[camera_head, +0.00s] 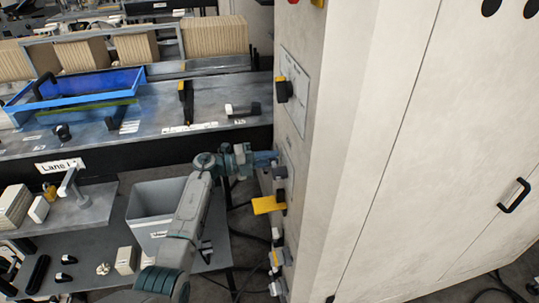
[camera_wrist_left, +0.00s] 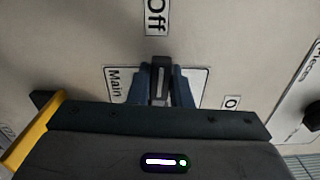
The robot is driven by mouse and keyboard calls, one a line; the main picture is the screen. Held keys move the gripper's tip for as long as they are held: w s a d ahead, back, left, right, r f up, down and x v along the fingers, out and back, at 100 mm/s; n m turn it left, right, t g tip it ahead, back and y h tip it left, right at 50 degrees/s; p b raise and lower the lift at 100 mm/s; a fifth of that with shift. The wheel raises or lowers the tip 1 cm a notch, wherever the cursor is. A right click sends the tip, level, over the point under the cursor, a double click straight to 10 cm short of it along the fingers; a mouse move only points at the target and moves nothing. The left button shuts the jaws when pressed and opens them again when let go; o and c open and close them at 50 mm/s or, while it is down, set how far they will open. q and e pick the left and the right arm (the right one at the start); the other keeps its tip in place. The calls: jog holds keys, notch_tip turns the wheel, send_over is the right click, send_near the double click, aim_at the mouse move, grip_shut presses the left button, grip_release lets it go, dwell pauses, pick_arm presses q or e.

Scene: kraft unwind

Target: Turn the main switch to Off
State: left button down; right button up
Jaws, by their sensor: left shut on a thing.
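The main switch (camera_wrist_left: 160,82) has a dark handle with a pale stripe on the cabinet face, beside a label reading "Main" (camera_wrist_left: 117,84). My left gripper (camera_wrist_left: 161,88) is shut on this handle, one blue-grey finger on each side. The handle stands upright in the wrist picture, in line with the "Off" label (camera_wrist_left: 156,16) above it. A partly covered label starting with "O" (camera_wrist_left: 232,102) lies to its right. In the head view my left gripper (camera_head: 268,158) reaches the cabinet's side and hides the switch. My right gripper is not in view.
The tall pale cabinet (camera_head: 430,130) fills the right. A yellow handle (camera_head: 268,204) sticks out just below my gripper, and a black knob (camera_head: 283,90) sits above it. A grey bin (camera_head: 150,212) stands left of my arm, below the lane bench (camera_head: 100,140).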

pick_arm(q)
jog(key=shift+f+n, duration=0.25)
jog(key=shift+n, duration=0.15)
jog(key=shift+f, duration=0.1)
jog(key=c, duration=1.3)
grip_release()
jog(key=shift+a, duration=0.1)
jog(key=b+v, duration=0.3)
jog(key=v, duration=0.7)
jog(key=shift+s+a, duration=0.15)
jog(key=shift+a, duration=0.15)
